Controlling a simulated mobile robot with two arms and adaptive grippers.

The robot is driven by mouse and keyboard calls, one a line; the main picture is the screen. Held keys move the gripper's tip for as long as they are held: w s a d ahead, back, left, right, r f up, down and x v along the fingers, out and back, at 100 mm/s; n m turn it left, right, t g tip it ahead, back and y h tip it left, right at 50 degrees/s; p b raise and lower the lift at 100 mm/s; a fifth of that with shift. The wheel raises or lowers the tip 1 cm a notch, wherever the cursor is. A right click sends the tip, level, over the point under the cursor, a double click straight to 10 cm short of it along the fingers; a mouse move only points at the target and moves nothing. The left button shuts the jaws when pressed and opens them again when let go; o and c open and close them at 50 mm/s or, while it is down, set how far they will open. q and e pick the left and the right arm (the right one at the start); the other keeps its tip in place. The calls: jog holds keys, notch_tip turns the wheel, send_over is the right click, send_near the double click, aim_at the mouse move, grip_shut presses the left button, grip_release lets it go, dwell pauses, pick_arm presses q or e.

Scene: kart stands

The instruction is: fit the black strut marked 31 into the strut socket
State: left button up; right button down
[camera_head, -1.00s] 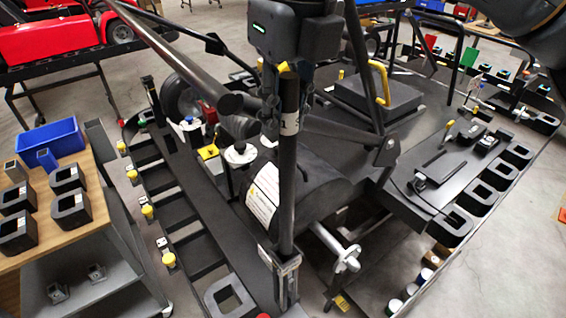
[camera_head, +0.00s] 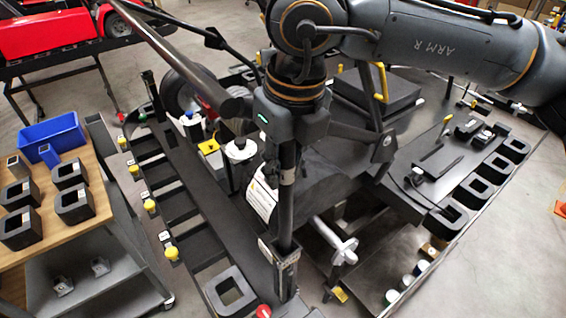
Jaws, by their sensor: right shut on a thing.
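The black strut (camera_head: 286,205) stands upright in the middle of the camera_head view. A small pale label shows on it, but its number is too small to read. My right gripper (camera_head: 287,160) is shut around the strut's upper part from above; the gripper body hides the strut's top. The strut's lower end meets a metal bracket at the kart's side, which looks like the strut socket (camera_head: 283,262). I cannot tell how deep the strut sits in it. My left gripper is not in view.
A thick dark tube (camera_head: 190,68) slopes down from the upper left to near my right gripper. A black seat with a white label sheet (camera_head: 261,196) is beside the strut. A wooden-topped cart (camera_head: 95,215) with black blocks and a blue bin (camera_head: 52,133) stands at left.

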jog(key=c, duration=1.2)
grip_release()
jog(key=shift+f, duration=0.1)
jog(key=shift+o, duration=0.2)
jog(key=shift+r+p, duration=0.25)
jog(key=shift+p, duration=0.05)
jog(key=shift+r+b, duration=0.25)
jog(key=shift+b, duration=0.05)
jog(key=r+b, duration=0.1)
jog(key=r, duration=0.2)
jog(key=s+r, duration=0.1)
jog(key=r, duration=0.3)
jog(key=d+r+b, duration=0.1)
jog(key=r, duration=0.3)
jog(key=shift+s+r+b, duration=0.1)
jog(key=shift+s+b, duration=0.15)
jog(key=shift+b, duration=0.05)
